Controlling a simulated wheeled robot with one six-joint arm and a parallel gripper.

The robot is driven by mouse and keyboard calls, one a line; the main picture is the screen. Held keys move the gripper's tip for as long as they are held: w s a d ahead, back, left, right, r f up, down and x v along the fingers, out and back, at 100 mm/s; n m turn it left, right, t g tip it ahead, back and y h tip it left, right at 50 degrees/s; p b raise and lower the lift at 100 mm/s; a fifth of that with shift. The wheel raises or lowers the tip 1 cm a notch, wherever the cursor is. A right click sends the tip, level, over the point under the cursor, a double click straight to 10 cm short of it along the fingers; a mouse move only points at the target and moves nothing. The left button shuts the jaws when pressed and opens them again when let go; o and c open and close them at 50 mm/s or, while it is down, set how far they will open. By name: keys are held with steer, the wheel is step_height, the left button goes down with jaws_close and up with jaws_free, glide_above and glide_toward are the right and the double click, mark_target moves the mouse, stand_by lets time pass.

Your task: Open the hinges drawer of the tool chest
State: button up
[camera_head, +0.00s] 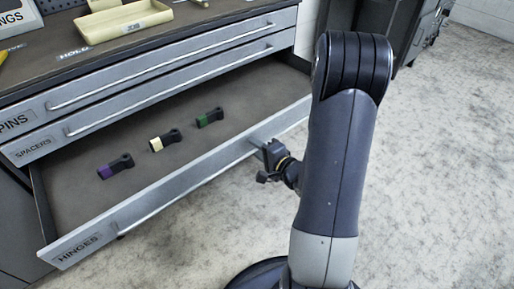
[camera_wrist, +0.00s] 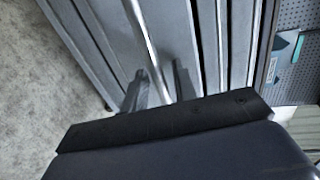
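The tool chest's bottom drawer, labelled HINGES (camera_head: 78,247), stands pulled well out, its inside in view. Three small dark pieces lie in it: one with a purple end (camera_head: 115,166), one with a cream end (camera_head: 165,140), one with a green end (camera_head: 210,117). A long bar handle runs along the drawer's front; it also shows in the wrist view (camera_wrist: 146,40). My gripper (camera_head: 264,164) is at the right part of this front. In the wrist view its two fingers (camera_wrist: 158,88) stand apart, on either side of the bar, with small gaps showing.
The SPACERS drawer (camera_head: 32,149) and PINS drawer (camera_head: 16,121) above are closed. The chest top holds a cream tray (camera_head: 123,22) and other items. A dark cabinet (camera_head: 405,25) stands behind at right. The speckled floor (camera_head: 440,170) to the right is clear.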

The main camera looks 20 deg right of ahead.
steer(key=p+v, duration=0.2)
steer(key=v, duration=0.8)
steer(key=shift+s+d, duration=0.15)
steer(key=shift+s, duration=0.2)
stand_by(0.6)
steer(key=shift+b+x, duration=1)
steer(key=shift+x, duration=4.45)
steer(key=shift+r, duration=0.1)
